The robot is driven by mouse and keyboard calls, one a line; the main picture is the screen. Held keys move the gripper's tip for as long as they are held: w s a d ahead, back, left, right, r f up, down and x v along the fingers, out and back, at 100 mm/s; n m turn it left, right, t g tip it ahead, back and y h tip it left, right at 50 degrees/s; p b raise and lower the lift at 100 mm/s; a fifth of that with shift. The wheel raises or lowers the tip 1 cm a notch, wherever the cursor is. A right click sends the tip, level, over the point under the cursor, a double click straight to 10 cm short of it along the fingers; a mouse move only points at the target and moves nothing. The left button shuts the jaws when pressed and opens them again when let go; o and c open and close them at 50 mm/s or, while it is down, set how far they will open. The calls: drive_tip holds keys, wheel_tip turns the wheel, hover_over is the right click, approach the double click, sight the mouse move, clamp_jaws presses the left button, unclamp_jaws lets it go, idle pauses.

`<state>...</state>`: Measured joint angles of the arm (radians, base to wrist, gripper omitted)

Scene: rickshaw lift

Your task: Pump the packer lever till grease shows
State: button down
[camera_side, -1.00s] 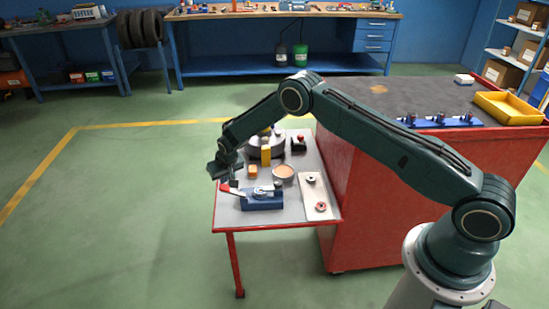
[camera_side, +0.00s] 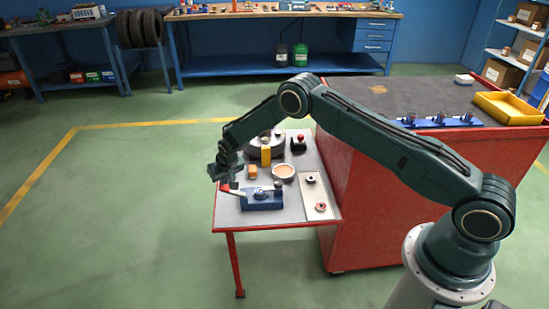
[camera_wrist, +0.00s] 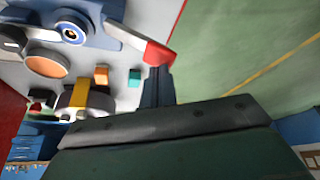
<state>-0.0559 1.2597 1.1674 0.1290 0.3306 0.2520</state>
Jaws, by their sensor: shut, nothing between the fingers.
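The packer (camera_side: 262,200) is a blue block with a pale lever, standing near the front edge of the red-legged side table. The lever's red grip (camera_side: 224,188) sticks out to the left; in the wrist view the red grip (camera_wrist: 157,54) lies right at my fingertips. My gripper (camera_side: 232,185) points down at the lever's grip end. It is shut with nothing between its fingers, close against the red grip; whether it touches is unclear.
The red cabinet (camera_side: 350,200) borders the table; open floor lies left.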

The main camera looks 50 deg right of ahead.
sight(225, 187)
drive_tip(key=shift+f, duration=0.25)
drive_tip(key=shift+f, duration=1.5)
drive_tip(key=shift+r, duration=4.3)
wheel_tip(225, 187, up, 2)
drive_tip(key=shift+r, duration=0.1)
drive_tip(key=shift+f, duration=0.2)
